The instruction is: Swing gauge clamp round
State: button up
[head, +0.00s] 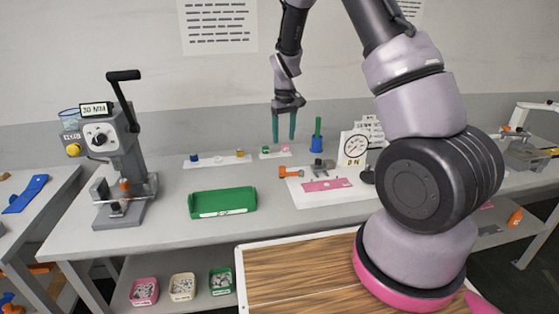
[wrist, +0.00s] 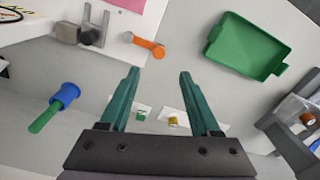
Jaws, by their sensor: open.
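My gripper (head: 284,138) hangs above the bench with its two teal fingers apart and empty. The fingers also show in the wrist view (wrist: 159,74). A small orange lever-like part (head: 291,171), perhaps the gauge clamp's handle, lies at the left edge of a white sheet (head: 306,197). In the wrist view the orange part (wrist: 143,44) is just beyond the fingertips and apart from them. Grey metal fixture pieces (head: 327,170) stand to its right. A round dial gauge (head: 355,147) stands behind them. I cannot tell how the orange part is joined to the fixture.
A pink plate (head: 327,185) lies on the sheet. A blue cup with a green stick (head: 317,143) stands behind. A green tray (head: 222,202) sits to the left, with a grey press (head: 118,160) farther left. Small coloured parts lie on white cards (head: 217,159) at the back.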

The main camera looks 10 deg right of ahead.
aim_at(282, 167)
jog(key=f, duration=0.8)
jog(key=w+f, duration=0.1)
jog(key=f, duration=0.3)
jog(key=shift+a+f, duration=0.1)
jog(key=shift+f, duration=0.2)
jog(key=shift+s, duration=0.1)
grip_shut()
dwell(0.8)
